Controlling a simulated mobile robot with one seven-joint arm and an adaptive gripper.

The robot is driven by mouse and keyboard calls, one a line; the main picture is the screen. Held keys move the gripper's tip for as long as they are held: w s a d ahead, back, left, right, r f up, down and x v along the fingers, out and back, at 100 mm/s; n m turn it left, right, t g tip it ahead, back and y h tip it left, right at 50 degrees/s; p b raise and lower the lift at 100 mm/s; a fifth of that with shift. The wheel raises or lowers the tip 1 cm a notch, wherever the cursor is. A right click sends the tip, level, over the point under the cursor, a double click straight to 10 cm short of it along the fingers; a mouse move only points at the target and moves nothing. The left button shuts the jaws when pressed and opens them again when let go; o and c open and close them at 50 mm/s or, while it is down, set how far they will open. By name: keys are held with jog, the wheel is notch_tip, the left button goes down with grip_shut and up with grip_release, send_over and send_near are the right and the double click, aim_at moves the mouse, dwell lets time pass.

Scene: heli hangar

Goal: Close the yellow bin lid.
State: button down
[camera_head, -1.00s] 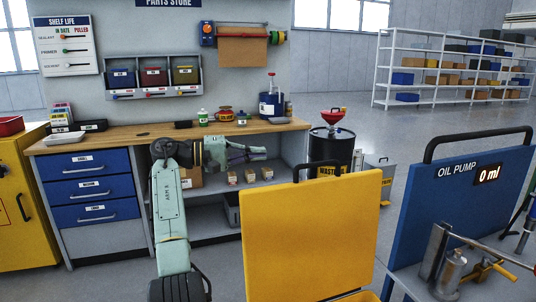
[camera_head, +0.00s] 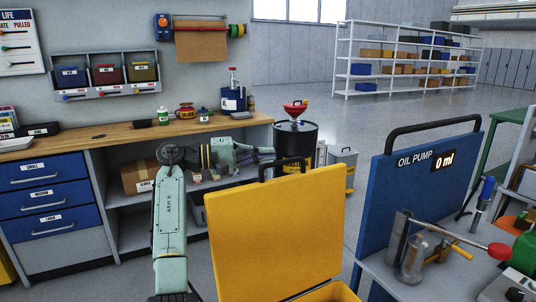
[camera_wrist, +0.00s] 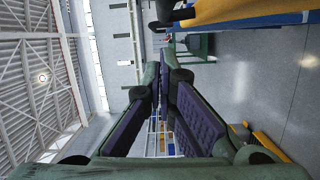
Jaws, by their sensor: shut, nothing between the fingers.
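The yellow bin lid (camera_head: 275,235) stands raised, close to upright, with a black handle (camera_head: 286,166) on its top edge. Part of the yellow bin (camera_head: 332,292) shows below it at the bottom edge of the head view. My gripper (camera_head: 268,158) is shut and empty, pointing right, just above and left of the lid's top edge near the handle. I cannot tell whether it touches. In the wrist view, my gripper's fingers (camera_wrist: 165,88) fill the middle, and a yellow panel, likely the lid (camera_wrist: 225,10), shows at the top.
A blue oil pump panel (camera_head: 412,200) and its cart stand right of the lid. A workbench (camera_head: 90,141) with blue drawers is behind my arm. A black waste drum (camera_head: 297,142) with a red funnel stands behind the lid. Open floor lies towards the white shelves (camera_head: 405,62).

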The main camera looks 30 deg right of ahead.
jog(key=shift+s+f, duration=0.1)
jog(key=shift+s, duration=0.9)
